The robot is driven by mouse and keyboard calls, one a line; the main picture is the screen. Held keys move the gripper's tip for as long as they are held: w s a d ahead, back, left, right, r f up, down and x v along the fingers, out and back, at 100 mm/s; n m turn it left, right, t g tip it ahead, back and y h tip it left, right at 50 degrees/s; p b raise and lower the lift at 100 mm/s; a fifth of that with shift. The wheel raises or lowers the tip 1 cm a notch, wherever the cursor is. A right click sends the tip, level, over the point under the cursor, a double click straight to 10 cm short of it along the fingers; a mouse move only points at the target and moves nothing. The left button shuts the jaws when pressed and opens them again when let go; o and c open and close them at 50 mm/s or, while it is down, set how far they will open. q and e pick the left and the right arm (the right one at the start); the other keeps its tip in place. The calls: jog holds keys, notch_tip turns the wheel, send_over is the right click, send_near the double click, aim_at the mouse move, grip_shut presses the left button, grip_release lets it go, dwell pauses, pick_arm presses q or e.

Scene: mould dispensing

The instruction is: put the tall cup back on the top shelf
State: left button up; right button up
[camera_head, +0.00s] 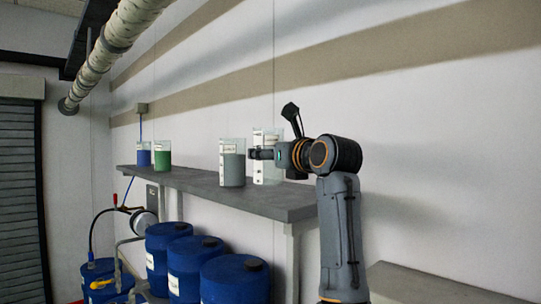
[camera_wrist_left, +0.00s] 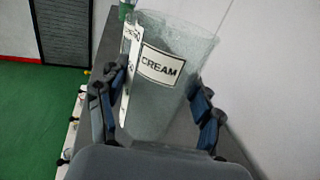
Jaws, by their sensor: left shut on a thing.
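The tall clear cup (camera_head: 267,139) is upright over the right part of the grey shelf (camera_head: 288,205); its base looks at or just above the surface, I cannot tell which. In the left wrist view the cup (camera_wrist_left: 165,105) carries a CREAM label and a white scale strip. My left gripper (camera_head: 262,154) is shut on its side in the head view. Its blue-padded fingers (camera_wrist_left: 155,100) lie on both sides of the cup in the wrist view. My right gripper is not in view.
A grey-filled cup (camera_head: 232,168) stands just left of the held cup. A green cup (camera_head: 163,154) and a blue cup (camera_head: 144,155) stand farther left. Free shelf lies between the green and grey cups. Blue drums (camera_head: 235,282) stand below; the wall is behind.

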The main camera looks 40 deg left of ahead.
pick_arm(q)
jog(key=shift+w+f+p, duration=0.1)
jog(key=shift+f+p, duration=0.2)
jog(key=shift+f, duration=0.05)
jog(key=shift+w+f, duration=0.1)
jog(key=shift+f, duration=0.25)
jog(key=shift+a+f, duration=0.1)
jog(key=shift+f, duration=0.3)
jog(key=o, duration=1.5)
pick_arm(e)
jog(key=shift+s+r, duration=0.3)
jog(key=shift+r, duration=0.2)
